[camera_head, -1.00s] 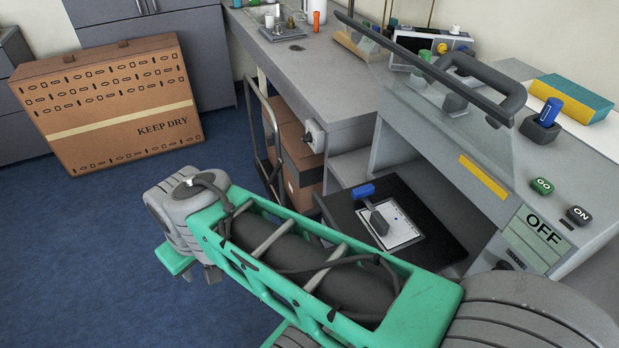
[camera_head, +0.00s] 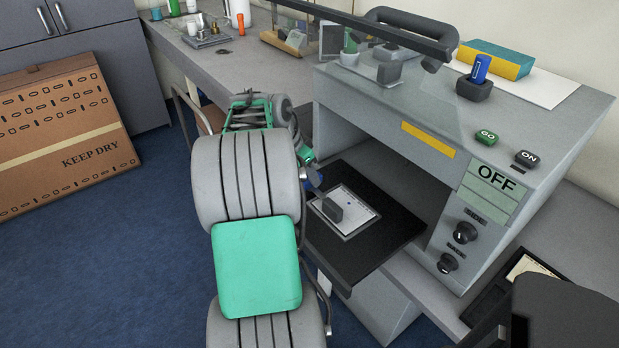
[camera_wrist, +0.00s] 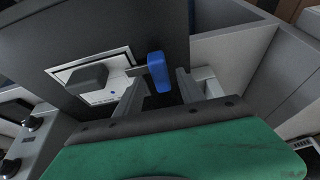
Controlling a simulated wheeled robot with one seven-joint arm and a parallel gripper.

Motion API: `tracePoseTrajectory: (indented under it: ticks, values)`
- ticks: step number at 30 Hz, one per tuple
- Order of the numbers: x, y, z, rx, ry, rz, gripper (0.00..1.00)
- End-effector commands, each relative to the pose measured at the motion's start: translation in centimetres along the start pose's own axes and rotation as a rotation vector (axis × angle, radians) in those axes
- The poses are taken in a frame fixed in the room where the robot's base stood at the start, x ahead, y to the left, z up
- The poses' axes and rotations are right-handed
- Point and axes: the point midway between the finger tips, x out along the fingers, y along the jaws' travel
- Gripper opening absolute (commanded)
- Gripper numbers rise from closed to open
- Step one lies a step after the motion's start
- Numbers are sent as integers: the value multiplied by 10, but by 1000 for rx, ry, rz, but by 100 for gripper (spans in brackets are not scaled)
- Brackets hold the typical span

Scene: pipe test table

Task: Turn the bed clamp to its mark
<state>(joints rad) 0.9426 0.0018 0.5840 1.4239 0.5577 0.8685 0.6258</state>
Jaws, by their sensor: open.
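The bed clamp has a blue handle (camera_head: 314,180) and a dark grey block (camera_head: 332,209). It sits over a white plate (camera_head: 352,226) on the black bed (camera_head: 372,254) in front of the machine. In the wrist view the blue handle (camera_wrist: 157,70) stands between the fingers of my gripper (camera_wrist: 160,80), with a gap visible on each side. The fingers are open, and I cannot tell whether either one touches it. The grey block (camera_wrist: 87,79) lies left of the handle there. A small blue dot shows on the plate; I cannot tell whether it is the mark. My arm partly hides the handle in the head view.
The machine housing (camera_head: 345,105) rises behind the bed, with an OFF panel (camera_head: 493,182), knobs (camera_head: 464,232) and GO and ON buttons. A clear shield stands over its top. A cardboard box (camera_head: 60,135) leans at the left. The blue floor (camera_head: 110,240) is open there.

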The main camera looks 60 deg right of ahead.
Motion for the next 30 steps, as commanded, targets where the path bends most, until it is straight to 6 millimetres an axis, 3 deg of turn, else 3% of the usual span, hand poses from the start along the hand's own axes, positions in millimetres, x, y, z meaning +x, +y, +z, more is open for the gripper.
tracePoseTrajectory:
  ticks: [4,12,28,30]
  values:
    - [16,0,0,0,0,-1,45]
    - [18,0,0,-1,0,-2,45]
    - [17,0,0,-2,0,-1,1]
    - [17,0,0,-1,0,-1,0]
